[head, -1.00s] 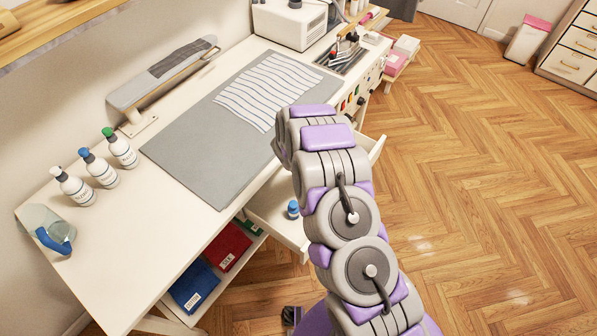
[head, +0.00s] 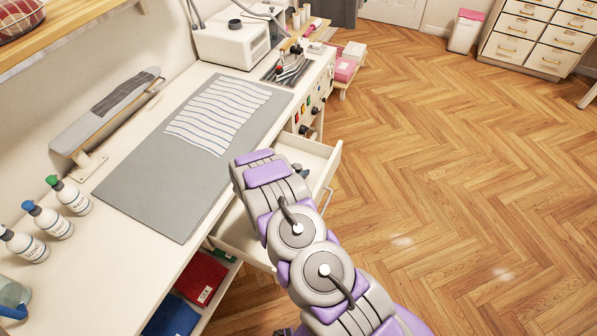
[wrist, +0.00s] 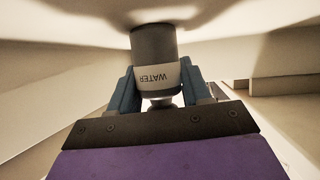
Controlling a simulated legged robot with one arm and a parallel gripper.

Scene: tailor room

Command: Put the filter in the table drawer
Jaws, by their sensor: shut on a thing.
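The filter (wrist: 153,45) is a dark grey cylinder with a white band reading WATER, seen upside down in the wrist view. My gripper (wrist: 158,82) has its two blue fingers closed around the banded part. The filter's far end is at or very near a pale surface with a shadow on it; I cannot tell whether they touch. The table drawer (head: 332,166) stands pulled open in the head view, white, with a metal handle. My arm reaches over it and hides much of its inside, along with my gripper and the filter.
The white table (head: 75,270) carries a grey mat (head: 150,185), several pump bottles (head: 68,196) and a white machine (head: 232,42). A small dark item (head: 303,171) shows in the drawer. Red folded cloth (head: 203,278) lies on a lower shelf. The wooden floor at right is clear.

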